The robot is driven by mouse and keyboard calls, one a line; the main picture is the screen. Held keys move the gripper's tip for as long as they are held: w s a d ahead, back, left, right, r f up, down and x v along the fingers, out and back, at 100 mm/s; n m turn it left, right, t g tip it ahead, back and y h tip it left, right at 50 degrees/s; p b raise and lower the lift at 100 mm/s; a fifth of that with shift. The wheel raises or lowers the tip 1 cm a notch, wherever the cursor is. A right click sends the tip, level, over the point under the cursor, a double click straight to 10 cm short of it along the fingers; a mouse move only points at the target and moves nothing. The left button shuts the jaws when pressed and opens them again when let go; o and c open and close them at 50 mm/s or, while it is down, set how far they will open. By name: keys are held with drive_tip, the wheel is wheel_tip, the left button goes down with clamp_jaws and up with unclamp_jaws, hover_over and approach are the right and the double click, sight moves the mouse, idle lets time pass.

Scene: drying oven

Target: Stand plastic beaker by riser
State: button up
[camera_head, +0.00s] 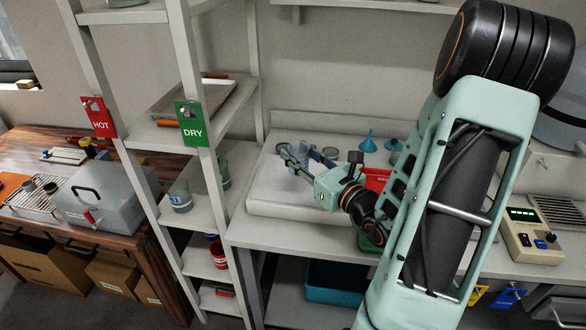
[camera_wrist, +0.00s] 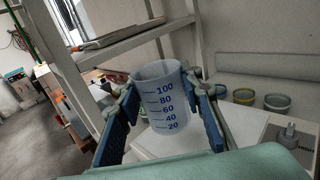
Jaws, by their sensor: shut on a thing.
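The plastic beaker (camera_wrist: 163,97) is clear with blue marks from 20 to 100. In the wrist view it is upright between the two blue-padded fingers of my gripper (camera_wrist: 160,110), which is shut on its sides. In the head view my gripper (camera_head: 297,159) is over the left part of a low white slab (camera_head: 272,193) on the bench, which looks like the riser. The slab also shows below the beaker in the wrist view (camera_wrist: 150,147). I cannot tell whether the beaker's base touches it. In the head view the beaker is hard to make out.
A shelf rack with a green DRY sign (camera_head: 193,124) and a red HOT sign (camera_head: 99,117) stands left of the bench. Blue funnels (camera_head: 369,142) and small jars (camera_wrist: 277,102) stand behind and right of my gripper. A red bin (camera_head: 376,180) is close to my wrist.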

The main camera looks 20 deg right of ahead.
drive_tip(key=w+d+f, duration=0.1)
drive_tip(key=w+f, duration=0.1)
drive_tip(key=w, duration=0.1)
drive_tip(key=w+f, duration=0.3)
drive_tip(key=w+d+f, duration=0.1)
drive_tip(key=w+f, duration=0.1)
drive_tip(key=w, duration=0.1)
drive_tip(key=shift+d+f, duration=0.15)
drive_tip(key=shift+d, duration=0.15)
drive_tip(key=shift+w+d+f, duration=0.1)
drive_tip(key=shift+w+f, duration=0.1)
drive_tip(key=shift+f, duration=1.7)
drive_tip(key=shift+f+b, duration=0.2)
drive_tip(key=shift+b, duration=0.1)
drive_tip(key=o, duration=1.2)
drive_tip(key=shift+c, duration=0.2)
